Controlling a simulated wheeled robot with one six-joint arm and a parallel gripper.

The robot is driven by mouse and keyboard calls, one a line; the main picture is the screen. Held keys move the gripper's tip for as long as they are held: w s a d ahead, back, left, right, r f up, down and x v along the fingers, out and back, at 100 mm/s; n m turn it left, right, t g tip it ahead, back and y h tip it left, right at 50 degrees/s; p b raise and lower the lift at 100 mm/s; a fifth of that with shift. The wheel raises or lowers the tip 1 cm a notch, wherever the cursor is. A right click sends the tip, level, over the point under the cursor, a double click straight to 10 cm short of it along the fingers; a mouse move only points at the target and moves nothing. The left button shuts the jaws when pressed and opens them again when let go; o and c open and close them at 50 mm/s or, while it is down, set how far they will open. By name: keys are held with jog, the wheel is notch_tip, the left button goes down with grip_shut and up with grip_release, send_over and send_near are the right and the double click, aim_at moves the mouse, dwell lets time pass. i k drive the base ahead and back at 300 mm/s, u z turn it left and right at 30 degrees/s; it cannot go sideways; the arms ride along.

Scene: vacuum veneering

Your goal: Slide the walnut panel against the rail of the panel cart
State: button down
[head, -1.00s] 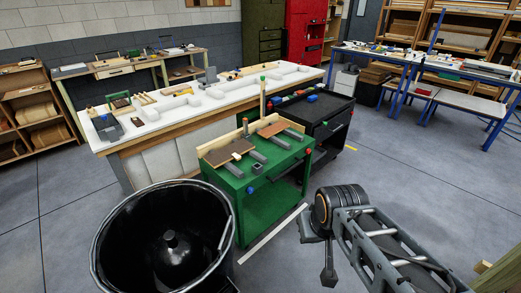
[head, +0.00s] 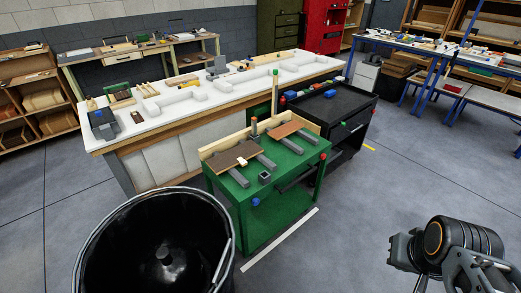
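The panel cart (head: 291,168) is green and stands in the middle of the head view. A pale wooden rail (head: 222,143) runs along its back edge. A dark brown panel, which looks like the walnut panel (head: 229,160), lies on grey bars at the left of the cart top, close in front of the rail. I cannot tell whether it touches the rail. A small pale block (head: 242,161) sits at its front edge. My arm shows at the lower right, well apart from the cart. No gripper fingers can be made out.
A redder panel (head: 289,129) lies at the right on the cart. A black bin (head: 100,248) fills the lower left. A black cart (head: 340,108) stands behind, right of the long white-topped bench (head: 185,108). Open floor (head: 400,180) lies to the right.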

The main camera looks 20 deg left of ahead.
aim_at(243, 162)
jog(key=i, duration=2.05)
jog(key=u, duration=3.55)
